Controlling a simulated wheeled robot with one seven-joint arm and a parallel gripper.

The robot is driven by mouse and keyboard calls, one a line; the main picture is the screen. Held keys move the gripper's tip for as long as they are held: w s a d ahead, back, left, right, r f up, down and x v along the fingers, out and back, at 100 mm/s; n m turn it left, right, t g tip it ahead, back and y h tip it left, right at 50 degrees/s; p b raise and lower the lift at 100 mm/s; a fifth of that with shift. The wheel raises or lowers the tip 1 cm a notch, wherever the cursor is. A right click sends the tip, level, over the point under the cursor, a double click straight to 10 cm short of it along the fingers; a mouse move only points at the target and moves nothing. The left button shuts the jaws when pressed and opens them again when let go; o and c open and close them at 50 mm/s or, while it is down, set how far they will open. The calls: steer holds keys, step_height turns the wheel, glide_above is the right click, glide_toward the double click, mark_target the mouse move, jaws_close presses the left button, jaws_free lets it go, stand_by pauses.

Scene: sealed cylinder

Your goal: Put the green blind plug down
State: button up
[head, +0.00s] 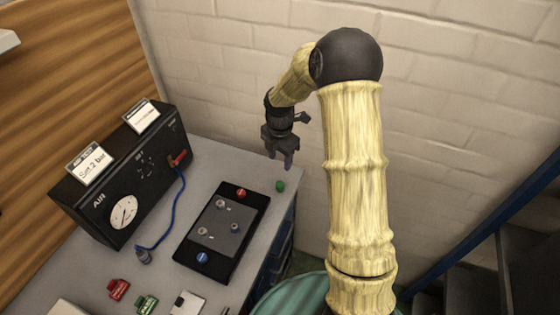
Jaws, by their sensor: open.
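The green blind plug (280,186) rests on the grey bench top near its right edge, close to the back wall. My gripper (279,165) hangs just above and behind the plug in the head view, fingers pointing down. The fingers are apart and hold nothing. A small gap shows between the fingertips and the plug.
A black board (185,252) with a grey plate, a red knob and a blue knob lies left of the plug. A black air box (122,226) with a gauge and blue hose (168,225) stands further left. Red (119,289) and green (146,305) parts lie in front.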

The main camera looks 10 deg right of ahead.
stand_by(0.4)
steer(key=s+r+m+t, duration=0.1)
steer(key=s+r+m, duration=0.3)
steer(key=s+m, duration=0.6)
steer(key=s+r+m+t, duration=0.1)
steer(key=s+r+m, duration=0.4)
steer(key=s+m, duration=0.6)
steer(key=m, duration=0.3)
steer(key=shift+t, duration=0.3)
steer(key=c, duration=0.3)
steer(key=shift+d, duration=0.1)
